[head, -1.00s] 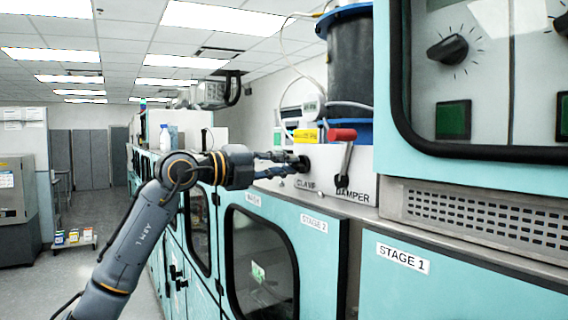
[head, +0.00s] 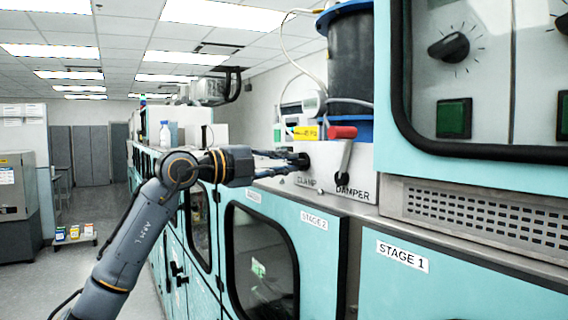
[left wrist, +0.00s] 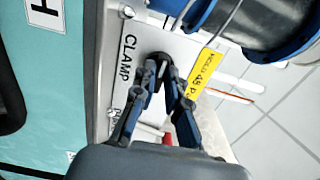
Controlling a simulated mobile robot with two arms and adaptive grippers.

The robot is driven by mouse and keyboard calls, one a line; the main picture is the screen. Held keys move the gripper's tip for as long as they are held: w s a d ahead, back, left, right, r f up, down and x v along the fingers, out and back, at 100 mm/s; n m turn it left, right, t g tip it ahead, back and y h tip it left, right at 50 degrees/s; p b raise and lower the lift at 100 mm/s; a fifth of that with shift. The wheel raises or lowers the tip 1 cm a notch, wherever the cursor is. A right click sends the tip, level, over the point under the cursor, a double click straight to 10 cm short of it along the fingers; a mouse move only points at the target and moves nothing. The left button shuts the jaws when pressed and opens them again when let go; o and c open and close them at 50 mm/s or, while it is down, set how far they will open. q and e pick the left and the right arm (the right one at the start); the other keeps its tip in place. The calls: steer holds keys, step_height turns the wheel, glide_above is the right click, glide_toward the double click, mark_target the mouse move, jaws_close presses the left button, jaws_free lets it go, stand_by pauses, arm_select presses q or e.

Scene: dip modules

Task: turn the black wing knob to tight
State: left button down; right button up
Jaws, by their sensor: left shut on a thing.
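The black wing knob (head: 304,160) is on the pale panel (head: 322,179) above the word CLAMP, at the middle of the head view. My left gripper (head: 294,161) reaches it from the left and is shut on it. In the left wrist view the knob (left wrist: 158,57) sits beside the CLAMP label, with the fingertips (left wrist: 162,76) on both sides of its wing. The fingers partly hide the knob, and I cannot read any tight mark. My right gripper is in neither view.
A red-handled damper lever (head: 343,160) stands just right of the knob. A yellow label (head: 305,132) and a dark drum with blue rims (head: 350,65) are above and behind. Teal cabinets (head: 310,262) lie below. The aisle at left is open.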

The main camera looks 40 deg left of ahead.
arm_select(q)
steer(key=c, duration=1.4)
jaws_free()
steer(key=shift+o, duration=0.2)
steer(key=v, duration=1.2)
